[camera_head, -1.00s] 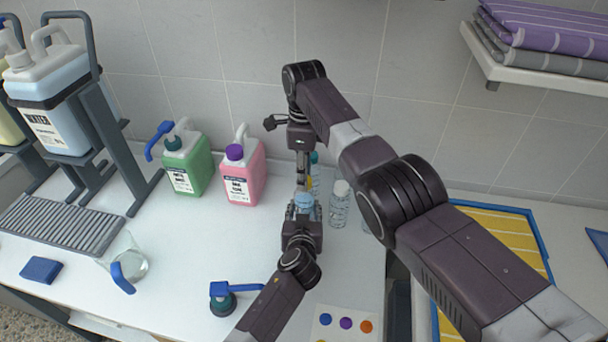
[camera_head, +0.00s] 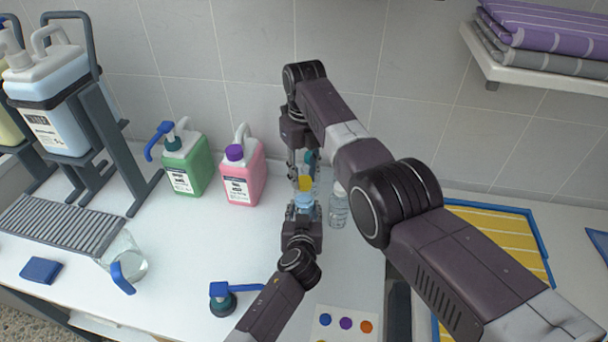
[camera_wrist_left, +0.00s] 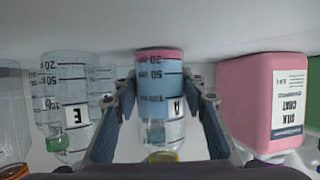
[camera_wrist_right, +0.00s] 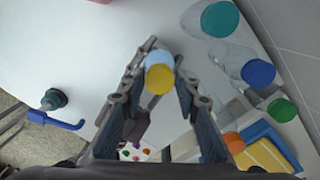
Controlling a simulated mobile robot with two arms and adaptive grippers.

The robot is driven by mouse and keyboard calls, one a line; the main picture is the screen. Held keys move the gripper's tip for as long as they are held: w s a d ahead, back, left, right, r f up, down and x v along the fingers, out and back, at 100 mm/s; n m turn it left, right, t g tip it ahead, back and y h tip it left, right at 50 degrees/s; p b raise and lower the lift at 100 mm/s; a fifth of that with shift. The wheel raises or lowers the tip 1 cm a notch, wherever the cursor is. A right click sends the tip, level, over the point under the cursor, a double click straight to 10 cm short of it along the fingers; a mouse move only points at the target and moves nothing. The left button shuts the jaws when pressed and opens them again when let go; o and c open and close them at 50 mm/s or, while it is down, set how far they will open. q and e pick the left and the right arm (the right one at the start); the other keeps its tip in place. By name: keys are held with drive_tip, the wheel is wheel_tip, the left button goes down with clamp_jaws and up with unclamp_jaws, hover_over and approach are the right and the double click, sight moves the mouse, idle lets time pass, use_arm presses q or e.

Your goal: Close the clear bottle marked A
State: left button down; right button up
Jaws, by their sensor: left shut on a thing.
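The clear bottle marked A (camera_wrist_left: 175,108) stands between the fingers of my left gripper (camera_wrist_left: 165,103), which is shut on it. It holds a pink and a blue layer. The left wrist view shows it upside down, with a yellow cap (camera_wrist_left: 162,157) at its mouth. In the head view the yellow cap (camera_head: 305,184) sits on top of the bottle (camera_head: 305,201). My right gripper (camera_head: 303,176) points down from above. In the right wrist view its fingers (camera_wrist_right: 162,62) are spread, one on each side of the yellow cap (camera_wrist_right: 160,79), with small gaps.
A clear bottle (camera_head: 338,208) stands close to the right; bottle E (camera_wrist_left: 70,105) is also nearby. Pink (camera_head: 242,176) and green (camera_head: 186,165) jugs stand behind left. A blue-handled pump (camera_head: 224,300) and a jug (camera_head: 128,264) stand in front. The table's middle left is clear.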

drive_tip(key=shift+o, duration=1.2)
drive_tip(key=shift+r, duration=0.1)
drive_tip(key=shift+r, duration=2.15)
drive_tip(key=shift+c, duration=0.4)
